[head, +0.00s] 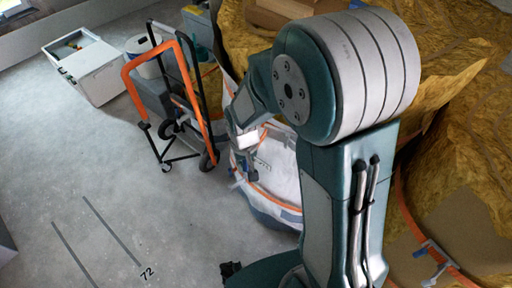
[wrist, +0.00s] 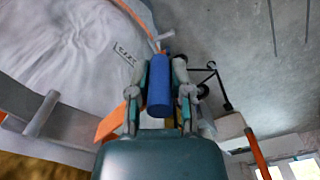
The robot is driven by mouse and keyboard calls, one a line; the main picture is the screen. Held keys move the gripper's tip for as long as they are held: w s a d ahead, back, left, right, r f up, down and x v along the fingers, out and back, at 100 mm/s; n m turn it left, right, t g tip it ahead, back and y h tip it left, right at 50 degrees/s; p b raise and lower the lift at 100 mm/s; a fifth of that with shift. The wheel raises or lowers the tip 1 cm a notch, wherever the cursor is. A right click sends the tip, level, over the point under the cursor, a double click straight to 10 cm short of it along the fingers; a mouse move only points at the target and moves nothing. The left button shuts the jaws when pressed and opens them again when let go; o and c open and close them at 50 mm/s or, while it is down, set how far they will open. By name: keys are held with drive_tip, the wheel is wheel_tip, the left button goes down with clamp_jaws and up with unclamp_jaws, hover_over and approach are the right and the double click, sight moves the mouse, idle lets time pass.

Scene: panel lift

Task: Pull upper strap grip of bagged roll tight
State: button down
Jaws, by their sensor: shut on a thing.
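A white bagged roll (head: 284,160) with orange straps stands behind my arm in the head view, partly hidden by it. Its white cover (wrist: 70,50) fills the upper left of the wrist view. A blue cylindrical strap grip (wrist: 158,92) lies between the two fingers of my gripper (wrist: 160,68), which is shut on it. An orange strap (wrist: 133,17) runs over the cover toward the grip. In the head view my gripper (head: 247,160) is small and dark at the bag's left side, and the strap slack cannot be judged.
An orange-framed hand truck (head: 128,88) stands left of the bag. A white open box (head: 92,72) and a white roll (head: 146,58) are farther back. Yellow insulation (head: 460,110) is piled at right.

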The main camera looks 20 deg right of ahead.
drive_tip(key=shift+s+a+f, duration=0.1)
drive_tip(key=shift+s+a, duration=0.5)
drive_tip(key=shift+s, duration=0.25)
drive_tip(key=c, duration=0.7)
unclamp_jaws()
drive_tip(key=shift+o, duration=0.8)
drive_tip(key=shift+a, duration=0.15)
drive_tip(key=shift+w, duration=0.1)
wheel_tip(320, 180, up, 12)
